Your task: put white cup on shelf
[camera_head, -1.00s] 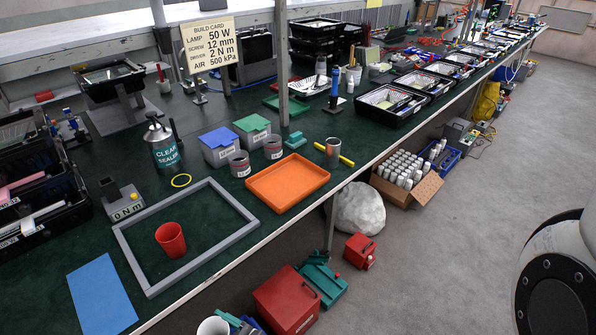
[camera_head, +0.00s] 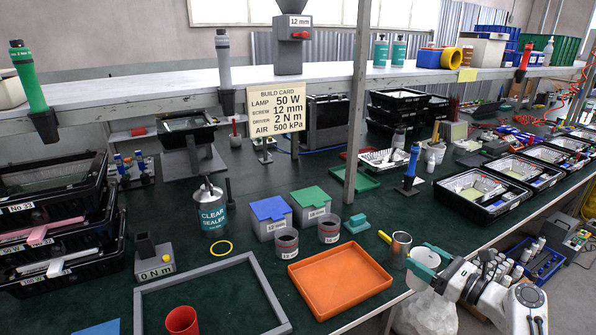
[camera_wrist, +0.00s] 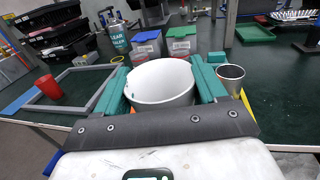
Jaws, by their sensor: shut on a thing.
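My gripper (camera_head: 428,257) is at the front edge of the bench in the head view, with its teal fingers closed around the white cup (camera_head: 425,258). In the wrist view the white cup (camera_wrist: 160,88) sits between the two teal fingers of my gripper (camera_wrist: 160,72), its open mouth showing and the inside looking empty. The white shelf (camera_head: 150,88) runs along the back above the green bench, higher than my gripper and well behind it. The cup's underside is hidden.
A metal tin (camera_head: 400,250) stands close beside my gripper. An orange tray (camera_head: 338,280), red cup (camera_head: 182,321) and grey frame (camera_head: 208,272) lie on the bench. A grey post (camera_head: 357,110) rises to the shelf. Holstered tools (camera_head: 30,85) hang at the shelf's front edge.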

